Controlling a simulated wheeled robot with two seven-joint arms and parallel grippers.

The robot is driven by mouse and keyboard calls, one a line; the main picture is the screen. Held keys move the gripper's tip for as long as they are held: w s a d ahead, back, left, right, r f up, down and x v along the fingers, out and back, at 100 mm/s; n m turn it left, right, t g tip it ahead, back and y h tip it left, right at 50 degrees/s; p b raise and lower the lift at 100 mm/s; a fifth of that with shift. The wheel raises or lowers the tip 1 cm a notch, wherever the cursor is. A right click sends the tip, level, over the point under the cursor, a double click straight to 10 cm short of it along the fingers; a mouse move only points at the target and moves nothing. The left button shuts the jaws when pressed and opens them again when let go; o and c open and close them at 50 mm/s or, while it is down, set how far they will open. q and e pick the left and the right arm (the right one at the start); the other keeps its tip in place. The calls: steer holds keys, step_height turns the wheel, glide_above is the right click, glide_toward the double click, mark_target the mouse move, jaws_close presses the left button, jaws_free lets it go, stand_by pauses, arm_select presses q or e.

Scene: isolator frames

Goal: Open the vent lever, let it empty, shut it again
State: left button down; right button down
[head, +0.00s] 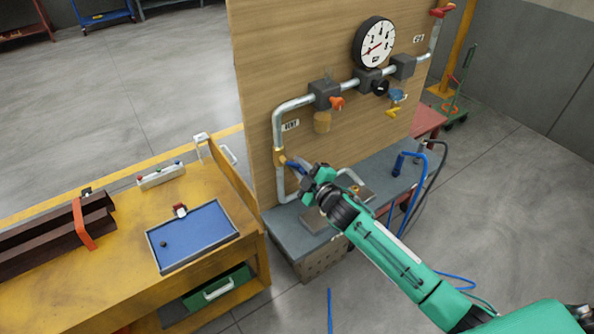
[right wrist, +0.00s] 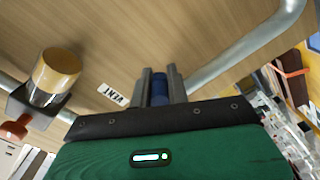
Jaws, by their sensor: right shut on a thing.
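The blue vent lever (head: 292,163) sits at the brass valve (head: 280,157) on the vertical pipe, below the VENT label (head: 290,125). My right gripper (head: 304,169) is shut on the lever. In the right wrist view the blue lever (right wrist: 160,88) shows between the two grey fingers, with the VENT label (right wrist: 111,94) to their left. The gripper hides part of the lever. The round gauge (head: 374,43) is at the top of the board, its red needle pointing to the lower left. My left gripper is not in view.
The wooden board also carries a red-handled valve (head: 337,103), an amber bowl (head: 322,122), and blue (head: 398,95) and yellow (head: 392,112) handles. A grey bench (head: 277,227) stands below. A yellow workbench (head: 110,275) with a blue tray (head: 166,263) is left.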

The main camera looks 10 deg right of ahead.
mark_target(293, 142)
steer(key=n, duration=0.1)
steer(key=r+n, duration=0.1)
steer(key=n, duration=0.1)
steer(key=shift+d+p, duration=0.3)
steer(key=shift+d, duration=0.1)
steer(key=n, duration=0.1)
steer(key=r+n, duration=0.1)
steer(key=shift+w+d+r+n+p, duration=0.15)
steer(key=shift+d+n+p, duration=0.1)
steer(key=shift+n+p, duration=0.1)
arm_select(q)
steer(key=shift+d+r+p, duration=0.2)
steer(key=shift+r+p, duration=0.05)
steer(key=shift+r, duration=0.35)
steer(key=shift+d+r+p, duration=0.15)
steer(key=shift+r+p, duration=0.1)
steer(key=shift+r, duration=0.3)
arm_select(e)
steer(key=shift+d+r+n, duration=0.1)
steer(key=shift+r+n, duration=0.3)
steer(key=shift+n, duration=0.4)
steer(key=shift+r+n, duration=0.35)
steer(key=shift+n, duration=0.4)
steer(key=c, duration=1.6)
jaws_free()
steer(key=shift+r, duration=0.1)
steer(key=shift+o, duration=1.2)
steer(key=shift+w+r, duration=0.1)
steer(key=shift+r, duration=0.05)
